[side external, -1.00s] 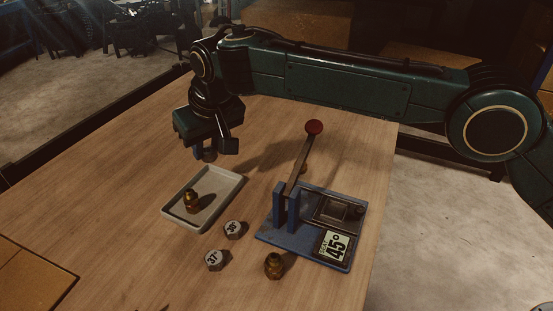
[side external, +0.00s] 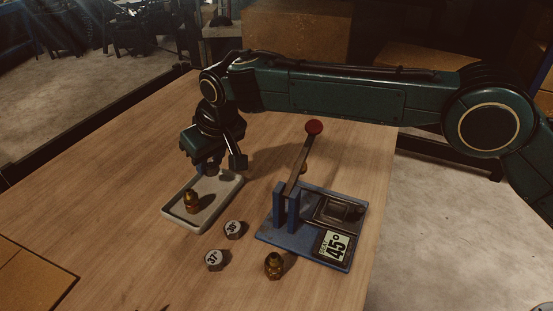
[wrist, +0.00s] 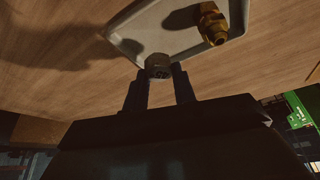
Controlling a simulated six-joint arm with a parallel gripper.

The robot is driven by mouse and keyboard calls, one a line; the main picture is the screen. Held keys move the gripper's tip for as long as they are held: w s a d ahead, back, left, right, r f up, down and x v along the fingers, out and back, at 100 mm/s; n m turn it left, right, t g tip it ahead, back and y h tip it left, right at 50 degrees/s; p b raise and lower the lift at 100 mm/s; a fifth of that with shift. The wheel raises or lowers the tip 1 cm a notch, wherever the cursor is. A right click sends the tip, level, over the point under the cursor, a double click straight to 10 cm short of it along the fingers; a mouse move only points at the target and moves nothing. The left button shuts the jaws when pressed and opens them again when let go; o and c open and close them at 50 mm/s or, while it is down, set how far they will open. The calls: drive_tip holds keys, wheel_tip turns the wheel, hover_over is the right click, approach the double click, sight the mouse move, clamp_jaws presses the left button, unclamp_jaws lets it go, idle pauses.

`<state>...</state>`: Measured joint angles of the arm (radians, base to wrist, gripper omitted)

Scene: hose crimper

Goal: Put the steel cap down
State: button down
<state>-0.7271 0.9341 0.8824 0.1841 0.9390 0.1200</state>
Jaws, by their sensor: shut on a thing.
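My gripper (side external: 224,168) is shut on a steel cap, low over the far end of a pale tray (side external: 208,212). In the wrist view the cap (wrist: 158,68) is a small grey piece between the fingertips, with dark marks too small to read. It overlaps the tray's edge in that view, and I cannot tell whether it touches the tray. A brass fitting (side external: 191,202) stands in the near part of the tray, apart from my gripper. Two other steel caps, marked 37° (side external: 214,260) and 30° (side external: 233,230), sit on the table in front of the tray.
A blue crimper (side external: 290,236) with a red-knobbed lever (side external: 314,127) and a 45° seat sign (side external: 335,246) stands right of the tray. Another brass fitting (side external: 274,265) stands in front of it. A cardboard box (side external: 32,280) is at the lower left. The left table area is clear.

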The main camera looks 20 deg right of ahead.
sight(214, 168)
drive_tip(key=shift+f, duration=0.15)
drive_tip(key=shift+f, duration=1.85)
drive_tip(key=shift+f, duration=0.15)
drive_tip(key=c, duration=1.4)
unclamp_jaws()
drive_tip(key=shift+c, duration=0.2)
drive_tip(key=v, duration=1.2)
drive_tip(key=shift+d, duration=0.15)
